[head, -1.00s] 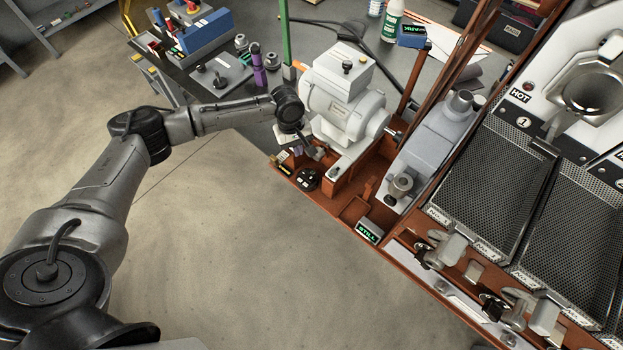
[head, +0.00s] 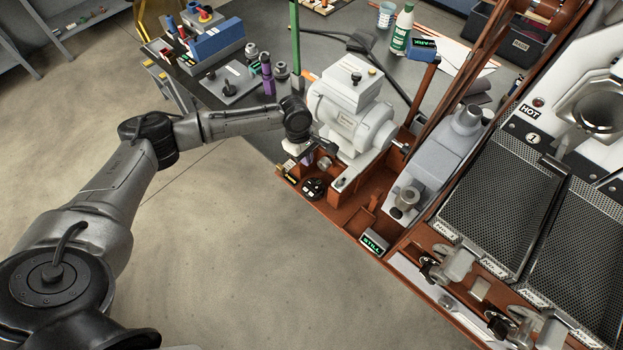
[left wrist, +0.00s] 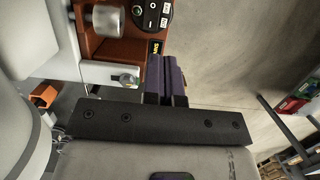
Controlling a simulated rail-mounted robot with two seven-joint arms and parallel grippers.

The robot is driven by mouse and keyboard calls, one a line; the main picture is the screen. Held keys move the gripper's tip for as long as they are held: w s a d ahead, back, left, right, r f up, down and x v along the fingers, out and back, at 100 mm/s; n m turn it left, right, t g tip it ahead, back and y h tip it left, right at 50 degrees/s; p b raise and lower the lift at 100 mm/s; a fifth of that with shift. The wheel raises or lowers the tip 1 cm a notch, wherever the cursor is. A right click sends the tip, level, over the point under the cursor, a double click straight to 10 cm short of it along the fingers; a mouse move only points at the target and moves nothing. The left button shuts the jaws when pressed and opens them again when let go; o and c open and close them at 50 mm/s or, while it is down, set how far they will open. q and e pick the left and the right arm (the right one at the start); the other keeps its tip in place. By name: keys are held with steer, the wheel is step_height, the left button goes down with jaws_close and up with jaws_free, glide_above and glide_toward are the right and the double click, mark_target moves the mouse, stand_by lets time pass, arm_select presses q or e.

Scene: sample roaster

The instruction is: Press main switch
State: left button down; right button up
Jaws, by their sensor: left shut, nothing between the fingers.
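A black round switch plate (head: 313,188) with white markings sits at the front left corner of the brown machine base, beside a small black label with yellow lettering (head: 290,178). In the left wrist view the plate (left wrist: 152,16) shows at the top, cut by the frame edge, and the label (left wrist: 155,50) is below it. My left gripper (head: 307,160) is above this corner, slightly behind the plate. Its purple-padded fingers (left wrist: 167,78) are shut and empty, pointing toward the label. Contact with the base cannot be told. My right gripper is not in view.
The white motor (head: 350,110) stands close to the right of the left gripper. A silver cylinder (left wrist: 103,20) is beside the plate. A grey table (head: 230,80) with tools is behind. A STILL label (head: 373,243) is farther along the base. Open floor lies in front.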

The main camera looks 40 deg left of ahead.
mark_target(314, 190)
arm_select(q)
steer(key=b+x, duration=0.4)
steer(key=x, duration=1)
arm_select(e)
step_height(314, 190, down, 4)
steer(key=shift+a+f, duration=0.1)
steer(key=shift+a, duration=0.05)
